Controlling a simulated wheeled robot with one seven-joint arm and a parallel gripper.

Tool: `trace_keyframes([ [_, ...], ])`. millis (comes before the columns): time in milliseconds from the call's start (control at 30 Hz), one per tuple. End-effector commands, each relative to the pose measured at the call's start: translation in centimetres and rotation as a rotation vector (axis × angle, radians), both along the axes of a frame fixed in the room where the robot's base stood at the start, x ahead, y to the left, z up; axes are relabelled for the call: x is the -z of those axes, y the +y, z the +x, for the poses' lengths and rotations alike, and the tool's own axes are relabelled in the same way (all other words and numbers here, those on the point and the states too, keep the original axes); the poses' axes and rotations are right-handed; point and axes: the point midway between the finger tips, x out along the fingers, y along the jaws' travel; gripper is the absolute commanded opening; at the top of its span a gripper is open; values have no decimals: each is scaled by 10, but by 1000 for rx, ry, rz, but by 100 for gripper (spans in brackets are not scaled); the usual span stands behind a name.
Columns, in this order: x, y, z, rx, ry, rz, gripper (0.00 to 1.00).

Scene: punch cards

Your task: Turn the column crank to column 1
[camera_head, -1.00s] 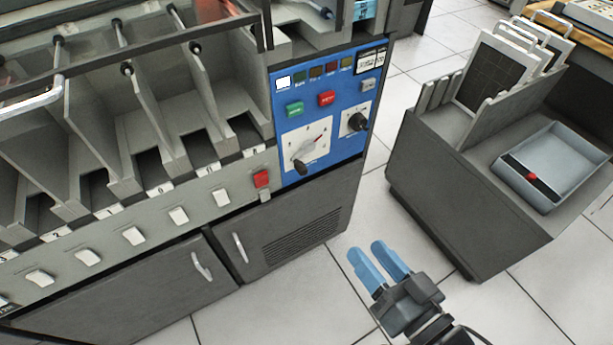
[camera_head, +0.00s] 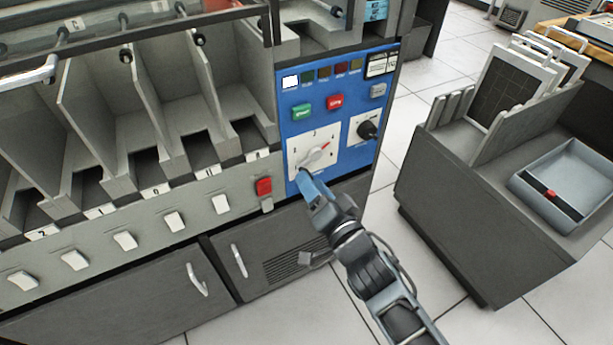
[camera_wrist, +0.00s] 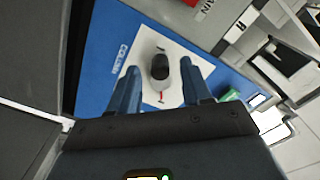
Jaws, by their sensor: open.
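The column crank (camera_head: 316,155) is on a white dial plate (camera_head: 298,143) on the blue panel. Its red mark points to the upper right in the head view. My gripper (camera_head: 306,178) is at the lower left of the dial, with blue fingers pointing at the panel. In the wrist view the fingers are spread, one on each side of the knob, with gaps. The gripper hides the knob in the head view.
A second black knob (camera_head: 367,129) is right of the dial. A green button (camera_head: 301,112) and a red button (camera_head: 334,102) are above it. A red switch (camera_head: 264,186) is at the lower left. A grey cart (camera_head: 450,200) stands to the right across open floor.

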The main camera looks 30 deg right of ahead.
Motion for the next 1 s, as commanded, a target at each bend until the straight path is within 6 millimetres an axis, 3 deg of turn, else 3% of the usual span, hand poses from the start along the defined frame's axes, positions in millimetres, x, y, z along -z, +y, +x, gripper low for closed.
trace_keyframes([
  [233,0,0,28,0,0,-2,48],
  [600,0,0,32,1,1,-1,48],
  [1000,0,0,32,0,0,-1,9],
])
